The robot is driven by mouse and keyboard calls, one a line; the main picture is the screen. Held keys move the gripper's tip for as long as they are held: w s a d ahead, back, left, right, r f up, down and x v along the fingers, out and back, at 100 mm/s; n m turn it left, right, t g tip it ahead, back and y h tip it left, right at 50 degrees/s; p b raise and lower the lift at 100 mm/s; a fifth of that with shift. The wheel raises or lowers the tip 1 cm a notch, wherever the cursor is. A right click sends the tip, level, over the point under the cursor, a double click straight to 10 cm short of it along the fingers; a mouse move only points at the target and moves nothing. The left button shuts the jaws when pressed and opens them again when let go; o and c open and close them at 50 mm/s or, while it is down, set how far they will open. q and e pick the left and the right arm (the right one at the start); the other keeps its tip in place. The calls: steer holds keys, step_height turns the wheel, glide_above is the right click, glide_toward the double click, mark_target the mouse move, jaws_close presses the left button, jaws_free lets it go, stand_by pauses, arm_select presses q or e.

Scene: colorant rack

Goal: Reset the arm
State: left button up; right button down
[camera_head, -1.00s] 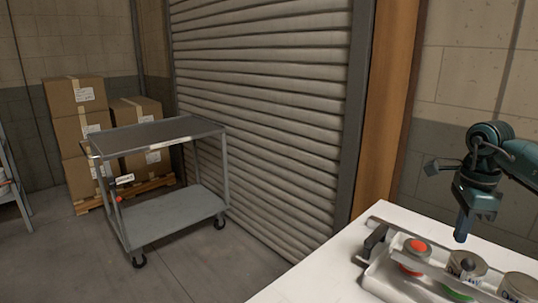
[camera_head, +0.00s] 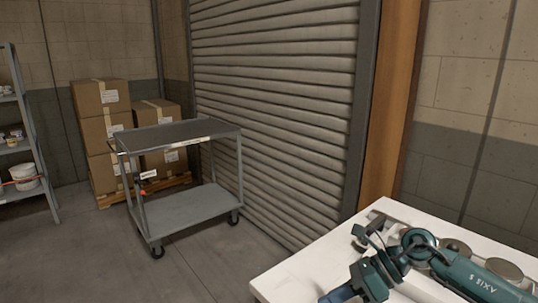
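My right arm comes in from the lower right and lies low over the white table (camera_head: 295,283). Its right gripper (camera_head: 345,291) points to the lower left near the table's front corner. The bottom picture edge cuts it off, so I cannot tell whether it is open or shut, and no held thing shows. My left gripper is not in view. Grey-lidded cans (camera_head: 503,268) stand on the table behind the arm, which hides part of them and most of the tray around them.
A grey two-shelf cart (camera_head: 190,208) stands before the roller shutter (camera_head: 280,110). Stacked cardboard boxes (camera_head: 100,97) sit on a pallet behind it. A shelf rack (camera_head: 30,140) with a white bucket (camera_head: 24,177) is at the left edge. The floor between is clear.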

steer(key=s+a+r+m+t+y+p, duration=0.1)
steer(key=s+a+r+m+t+y, duration=0.1)
steer(key=a+m+t+y, duration=0.4)
steer(key=s+a+r+m+t+y+p, duration=0.15)
steer(key=a+m, duration=0.25)
steer(key=m, duration=0.5)
steer(key=s+d+f+m+t+h, duration=0.1)
steer(key=s+d+f+m+h, duration=0.2)
steer(key=m, duration=0.7)
steer(key=s+d+f+m+t+h+p, duration=0.1)
steer(key=s+d+f+m+h, duration=0.3)
steer(key=f+m, duration=0.5)
steer(key=s+d+f+m+t+h, duration=0.2)
steer(key=s+d+f+m+h, duration=0.2)
steer(key=s+f+m+h, duration=0.3)
steer(key=m+h, duration=0.1)
steer(key=m, duration=0.3)
steer(key=shift+p, duration=0.3)
steer(key=shift+d+f+h, duration=0.1)
steer(key=shift+h, duration=0.15)
